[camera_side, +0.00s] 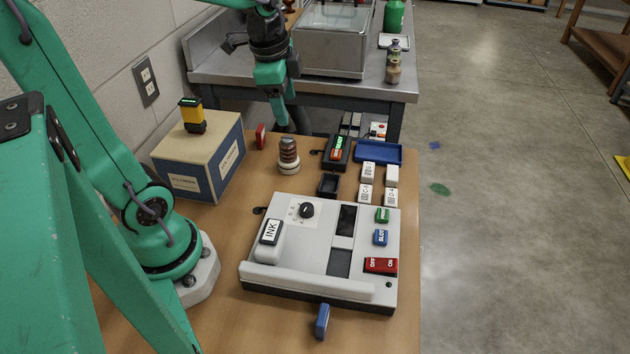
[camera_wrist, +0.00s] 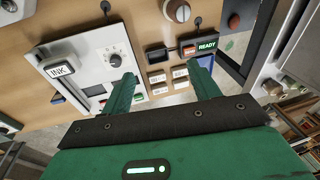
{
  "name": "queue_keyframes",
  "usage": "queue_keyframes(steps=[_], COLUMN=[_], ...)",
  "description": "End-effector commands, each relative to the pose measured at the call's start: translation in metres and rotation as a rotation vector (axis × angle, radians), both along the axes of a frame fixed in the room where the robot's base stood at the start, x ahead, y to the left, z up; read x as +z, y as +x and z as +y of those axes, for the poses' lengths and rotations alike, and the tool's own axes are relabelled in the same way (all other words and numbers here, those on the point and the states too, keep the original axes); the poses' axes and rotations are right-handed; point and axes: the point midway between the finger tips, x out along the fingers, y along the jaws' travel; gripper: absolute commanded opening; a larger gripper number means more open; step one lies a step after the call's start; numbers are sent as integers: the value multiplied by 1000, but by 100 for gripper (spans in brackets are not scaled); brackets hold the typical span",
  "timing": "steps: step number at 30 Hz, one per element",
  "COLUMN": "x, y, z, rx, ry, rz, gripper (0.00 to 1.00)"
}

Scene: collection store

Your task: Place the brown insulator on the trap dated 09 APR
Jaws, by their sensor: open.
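The brown insulator (camera_side: 289,155), a short ribbed brown post on a pale base, stands upright on the wooden bench behind the grey-white machine. It also shows at the top of the wrist view (camera_wrist: 177,10). My gripper (camera_side: 283,108) is open and empty, up in the air behind the insulator in the side view and apart from it. In the wrist view its two green fingers (camera_wrist: 166,68) are spread wide. No label reading 09 APR is legible in either view, so I cannot tell which thing is that trap.
The machine (camera_side: 315,283) has an INK block (camera_side: 271,232). Several small white labelled blocks (camera_side: 368,171), a blue tray (camera_side: 379,152), a black open box (camera_side: 328,185) and a READY unit (camera_wrist: 206,45) crowd the right. A large box (camera_side: 198,160) stands left.

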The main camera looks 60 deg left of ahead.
Motion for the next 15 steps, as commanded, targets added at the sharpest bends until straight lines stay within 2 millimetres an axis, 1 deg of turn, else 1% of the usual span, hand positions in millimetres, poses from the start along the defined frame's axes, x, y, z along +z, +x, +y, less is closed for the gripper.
queue_keyframes(steps=[1, 6, 12, 15], x=[6, 18, 25, 26], y=[-7, -29, -55, -66], z=[-9, -32, -54, -63], rx=[49, 239, 452, 542], ry=[-9, -66, -161, -212], rz=[-31, -120, -215, -252], gripper=[61, 61, 61, 61])
